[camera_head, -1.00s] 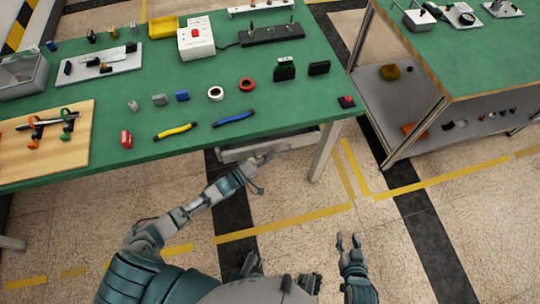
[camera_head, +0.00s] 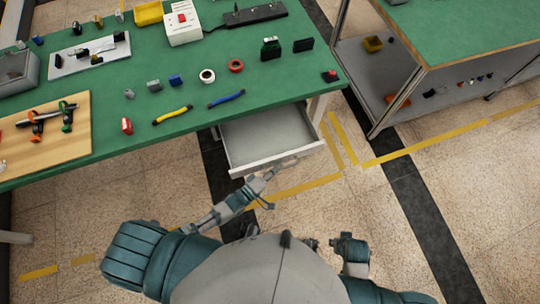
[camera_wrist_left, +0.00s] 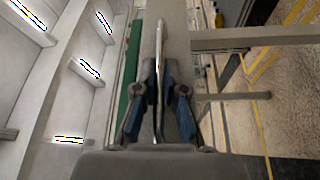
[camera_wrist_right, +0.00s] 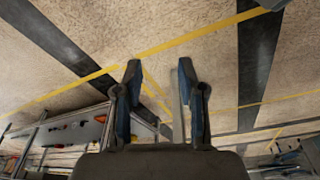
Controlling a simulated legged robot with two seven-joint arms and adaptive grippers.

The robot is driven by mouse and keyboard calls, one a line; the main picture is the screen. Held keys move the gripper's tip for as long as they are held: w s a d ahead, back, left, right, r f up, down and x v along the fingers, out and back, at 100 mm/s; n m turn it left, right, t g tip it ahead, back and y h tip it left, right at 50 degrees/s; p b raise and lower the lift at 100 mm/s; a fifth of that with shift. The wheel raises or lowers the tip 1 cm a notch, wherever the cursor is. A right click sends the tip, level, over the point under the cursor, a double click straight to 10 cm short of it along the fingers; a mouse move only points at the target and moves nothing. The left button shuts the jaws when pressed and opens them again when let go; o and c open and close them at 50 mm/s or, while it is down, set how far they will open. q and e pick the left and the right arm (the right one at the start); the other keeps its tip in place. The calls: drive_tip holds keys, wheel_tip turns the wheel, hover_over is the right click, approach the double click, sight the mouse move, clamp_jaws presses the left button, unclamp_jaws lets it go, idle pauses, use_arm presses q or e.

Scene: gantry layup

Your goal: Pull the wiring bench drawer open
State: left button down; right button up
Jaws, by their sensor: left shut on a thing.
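The wiring bench (camera_head: 180,62) has a green top. Its grey drawer (camera_head: 265,135) sticks out below the front edge and is open, with its bare floor showing. My left gripper (camera_head: 272,172) is at the front of the drawer. In the left wrist view my left gripper (camera_wrist_left: 159,85) is shut on the drawer's handle (camera_wrist_left: 159,50), a thin bright bar between the fingers. My right gripper (camera_wrist_right: 158,75) is open and empty in the right wrist view, with floor beyond it.
A second green-topped bench (camera_head: 470,35) with a lower shelf stands at the right. Pliers, tape rolls and a wooden board (camera_head: 60,140) lie on the wiring bench. The tiled floor with yellow lines (camera_head: 440,148) is clear between the benches.

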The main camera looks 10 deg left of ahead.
use_arm(q)
drive_tip(key=shift+s+d+f, duration=0.1)
drive_tip(key=shift+s+d, duration=0.95)
drive_tip(key=shift+s, duration=0.2)
use_arm(e)
drive_tip(key=shift+x, duration=1)
drive_tip(key=shift+s, duration=0.1)
use_arm(q)
drive_tip(key=c, duration=1.2)
unclamp_jaws()
drive_tip(key=shift+c, duration=0.2)
drive_tip(key=r+v, duration=0.1)
drive_tip(key=v, duration=1)
drive_tip(key=shift+s+f, duration=0.2)
drive_tip(key=shift+f, duration=0.25)
use_arm(e)
drive_tip(key=shift+d, duration=0.15)
use_arm(q)
drive_tip(key=shift+a+f, duration=0.1)
drive_tip(key=shift+a, duration=0.05)
